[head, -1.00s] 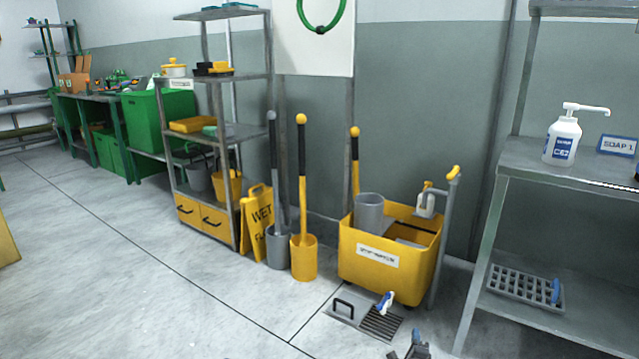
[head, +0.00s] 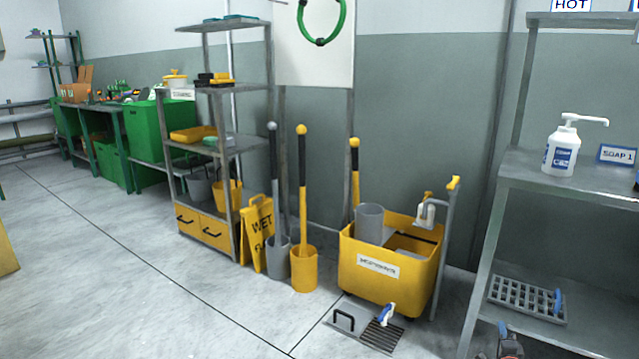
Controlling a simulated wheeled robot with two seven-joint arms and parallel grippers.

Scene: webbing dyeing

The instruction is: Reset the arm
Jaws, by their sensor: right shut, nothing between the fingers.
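My left gripper is not in view.
A steel shelf (head: 520,176) with a white soap bottle (head: 561,158) stands at the right. A yellow mop cart (head: 385,281) is near the middle, with a floor drain (head: 381,336) before it.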

